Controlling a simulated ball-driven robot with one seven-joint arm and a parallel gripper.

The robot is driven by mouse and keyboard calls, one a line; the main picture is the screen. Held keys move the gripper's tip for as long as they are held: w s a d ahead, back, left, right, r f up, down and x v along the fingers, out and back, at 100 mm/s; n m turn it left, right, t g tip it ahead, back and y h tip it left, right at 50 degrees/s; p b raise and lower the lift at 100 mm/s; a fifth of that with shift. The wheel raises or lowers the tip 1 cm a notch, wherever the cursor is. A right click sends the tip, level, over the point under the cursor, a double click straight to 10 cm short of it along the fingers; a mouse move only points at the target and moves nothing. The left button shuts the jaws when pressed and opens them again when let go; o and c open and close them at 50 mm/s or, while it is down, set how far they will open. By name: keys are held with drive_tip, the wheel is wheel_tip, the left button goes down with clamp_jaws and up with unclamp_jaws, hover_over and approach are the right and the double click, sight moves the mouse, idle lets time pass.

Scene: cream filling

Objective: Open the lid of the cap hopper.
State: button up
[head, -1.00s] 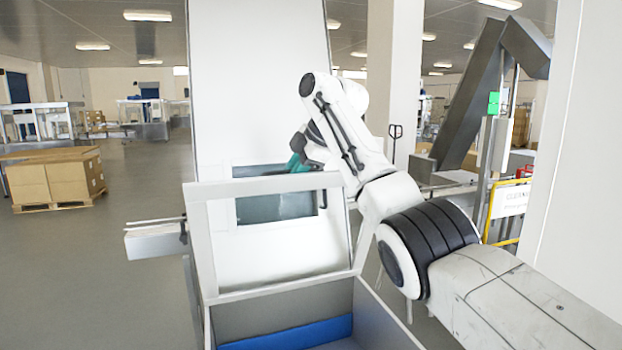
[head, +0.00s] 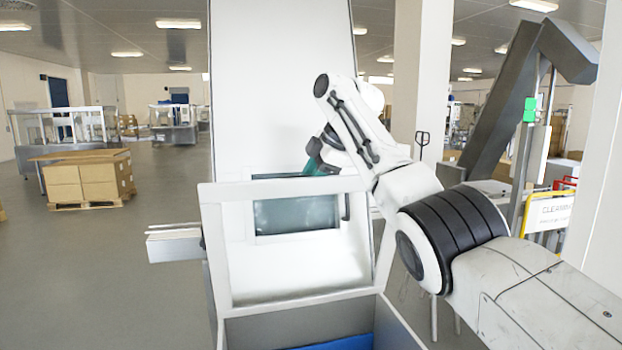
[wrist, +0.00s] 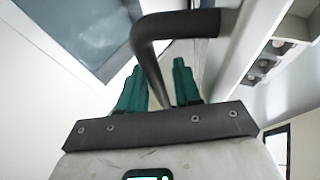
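The cap hopper (head: 290,329) is the grey-white box at the bottom of the head view, with blue inside. A pale see-through framed panel, apparently its lid (head: 282,294), stands steeply up above the box. A dark bent handle (head: 346,205) shows near the panel's upper right; it looms close in the wrist view (wrist: 150,55). My gripper (head: 316,165) is by the panel's upper edge, partly hidden by my arm. In the wrist view its two green fingers (wrist: 158,82) are apart, with the handle's bar crossing the gap. I see no firm grip on it.
A tall white machine body with a dark window (head: 296,215) stands behind the panel. A grey conveyor (head: 505,90) and a yellow-railed sign (head: 550,212) are at right. Boxes on a pallet (head: 88,180) stand far left; the floor between is clear.

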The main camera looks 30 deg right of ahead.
drive_tip(key=shift+o, duration=0.5)
drive_tip(key=shift+r, duration=0.15)
drive_tip(key=shift+s+r, duration=0.1)
drive_tip(key=b+v, duration=0.1)
drive_tip(key=v, duration=0.9)
drive_tip(key=shift+s+d+r+b, duration=0.1)
drive_tip(key=shift+s+r+b, duration=0.1)
drive_tip(key=shift+b, duration=0.1)
drive_tip(key=shift+f, duration=0.1)
